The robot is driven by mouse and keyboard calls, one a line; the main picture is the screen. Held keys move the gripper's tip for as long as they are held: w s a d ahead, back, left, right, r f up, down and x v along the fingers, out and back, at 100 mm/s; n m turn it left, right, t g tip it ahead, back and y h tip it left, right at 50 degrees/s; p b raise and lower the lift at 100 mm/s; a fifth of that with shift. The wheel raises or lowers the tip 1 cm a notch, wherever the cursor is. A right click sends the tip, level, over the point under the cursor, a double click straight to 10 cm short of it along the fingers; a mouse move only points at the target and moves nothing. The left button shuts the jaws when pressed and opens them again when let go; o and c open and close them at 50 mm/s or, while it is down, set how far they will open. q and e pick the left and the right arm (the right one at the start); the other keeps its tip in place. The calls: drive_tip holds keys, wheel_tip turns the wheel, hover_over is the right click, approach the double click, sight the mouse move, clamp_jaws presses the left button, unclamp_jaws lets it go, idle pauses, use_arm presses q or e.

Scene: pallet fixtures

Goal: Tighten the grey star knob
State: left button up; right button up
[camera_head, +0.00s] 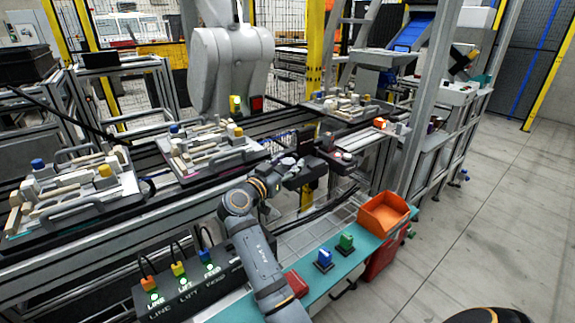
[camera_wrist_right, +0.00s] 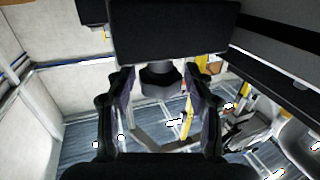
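In the right wrist view, a dark grey knob (camera_wrist_right: 160,80) sits against the lower edge of a black block (camera_wrist_right: 172,32). I take it to be the star knob; its lobes are not clear. The two fingers of my right gripper (camera_wrist_right: 161,85) stand apart on either side of the knob, with a narrow gap visible at each side. In the head view my right gripper (camera_head: 300,172) reaches a dark fixture (camera_head: 338,162) near the conveyor edge. The knob cannot be made out clearly there. My left gripper is not in view.
Pallets with blocks (camera_head: 72,190), (camera_head: 210,150) and (camera_head: 347,106) stand along the conveyor. In front is a teal shelf (camera_head: 335,277) with an orange bin (camera_head: 384,213), a blue piece (camera_head: 324,258) and a green piece (camera_head: 346,242). A labelled switch box (camera_head: 190,290) is left of my arm.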

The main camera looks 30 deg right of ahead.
sight(287, 161)
wheel_tip(287, 161, up, 10)
idle(0.6)
idle(0.4)
